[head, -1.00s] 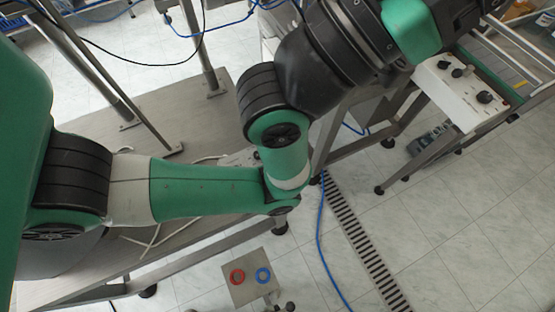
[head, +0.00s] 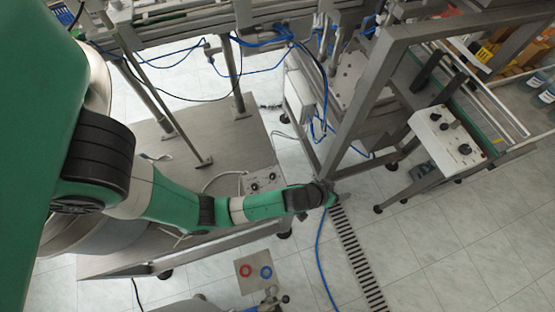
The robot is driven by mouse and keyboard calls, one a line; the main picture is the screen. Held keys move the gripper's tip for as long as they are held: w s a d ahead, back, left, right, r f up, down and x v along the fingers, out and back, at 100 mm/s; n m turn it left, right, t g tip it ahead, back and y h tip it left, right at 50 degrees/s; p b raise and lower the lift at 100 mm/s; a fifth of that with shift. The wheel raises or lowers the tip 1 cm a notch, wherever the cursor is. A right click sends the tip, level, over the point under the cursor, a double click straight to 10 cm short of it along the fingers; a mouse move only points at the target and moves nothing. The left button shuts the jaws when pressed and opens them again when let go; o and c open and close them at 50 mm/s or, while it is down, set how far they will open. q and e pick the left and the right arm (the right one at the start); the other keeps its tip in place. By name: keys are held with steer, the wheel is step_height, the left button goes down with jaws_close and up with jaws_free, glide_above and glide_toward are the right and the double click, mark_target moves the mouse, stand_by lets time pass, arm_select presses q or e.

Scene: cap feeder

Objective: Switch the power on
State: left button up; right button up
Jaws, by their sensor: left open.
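No switch here is clearly marked as power. A white control box (head: 446,140) with several black knobs stands at the right on a metal frame. A smaller grey box (head: 263,181) with dark knobs sits at the right edge of the low metal table. A panel (head: 243,284) with a red ring (head: 246,271) and a blue ring (head: 265,272) is at the bottom centre. My left gripper (head: 331,196) is open at the end of the outstretched arm, right of the small box and left of the white box, apart from both. Its fingers are small and hard to make out. My right gripper is not in view.
The low metal table (head: 130,262) lies under my left arm. A steel machine frame (head: 352,130) with blue hoses rises between my gripper and the white box. A blue hose (head: 319,250) and a drain grate (head: 357,260) run along the tiled floor, which is clear at lower right.

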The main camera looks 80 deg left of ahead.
arm_select(q)
steer(key=s+a+f+g+p, duration=0.1)
steer(key=s+f+g+p, duration=0.2)
steer(key=s, duration=0.8)
steer(key=s+g+p, duration=0.2)
steer(key=s+p, duration=0.4)
steer(key=s, duration=0.5)
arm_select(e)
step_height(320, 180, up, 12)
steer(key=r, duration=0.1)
arm_select(q)
steer(key=b+x, duration=0.2)
steer(key=x, duration=0.3)
steer(key=b+x, duration=0.3)
steer(key=x, duration=0.3)
steer(key=shift+s+a+f+b, duration=0.1)
steer(key=shift+s+f+b, duration=0.1)
steer(key=shift+b, duration=0.1)
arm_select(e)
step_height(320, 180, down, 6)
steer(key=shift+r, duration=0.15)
arm_select(q)
jaws_close()
